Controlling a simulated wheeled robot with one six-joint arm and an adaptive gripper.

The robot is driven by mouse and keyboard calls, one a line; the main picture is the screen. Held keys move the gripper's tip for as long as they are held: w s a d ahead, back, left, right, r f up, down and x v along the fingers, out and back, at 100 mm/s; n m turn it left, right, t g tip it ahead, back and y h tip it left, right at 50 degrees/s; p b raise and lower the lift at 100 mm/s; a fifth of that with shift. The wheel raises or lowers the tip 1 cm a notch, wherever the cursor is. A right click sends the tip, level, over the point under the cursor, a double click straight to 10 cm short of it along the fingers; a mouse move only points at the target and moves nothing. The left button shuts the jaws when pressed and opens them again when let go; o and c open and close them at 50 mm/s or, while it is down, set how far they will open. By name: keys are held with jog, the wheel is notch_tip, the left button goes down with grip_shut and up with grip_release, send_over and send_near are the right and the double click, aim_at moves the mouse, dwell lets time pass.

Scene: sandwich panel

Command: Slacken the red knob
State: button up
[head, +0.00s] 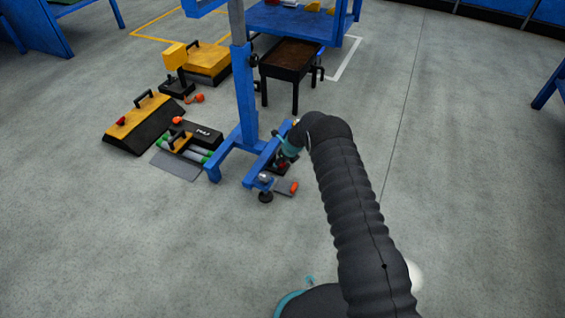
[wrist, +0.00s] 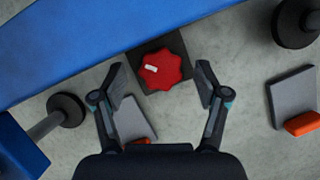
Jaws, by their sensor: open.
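The red knob (wrist: 166,70) is lobed, with a white mark on its upper left, and sits on a dark square plate (wrist: 179,44) beside the blue beam. In the wrist view my gripper (wrist: 160,78) is open, with one finger on each side of the knob and a gap on both sides. I cannot tell how far the fingertips are above the knob. In the head view my gripper (head: 280,162) reaches down at the blue stand's foot, and only a small bit of red shows by it.
The blue beam (wrist: 110,40) runs along the upper side of the wrist view. A grey plate with an orange block (wrist: 303,123) lies at right, below a round black foot (wrist: 297,22). Toolboxes (head: 140,122) stand on the floor at left. Open floor lies at right.

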jog(key=c, duration=1.2)
jog(key=shift+d, duration=0.1)
jog(key=shift+n+y, duration=0.3)
jog(key=shift+n, duration=0.4)
jog(key=n+g, duration=0.1)
jog(key=n, duration=0.2)
jog(key=shift+w+b, duration=0.15)
jog(key=shift+b, duration=0.2)
jog(key=shift+a+n+g+y, duration=0.15)
jog(key=shift+n+g, duration=0.4)
jog(key=shift+n, duration=0.65)
jog(key=shift+a+n+g+y, duration=0.15)
jog(key=shift+n+g, duration=0.4)
jog(key=shift+n, duration=0.65)
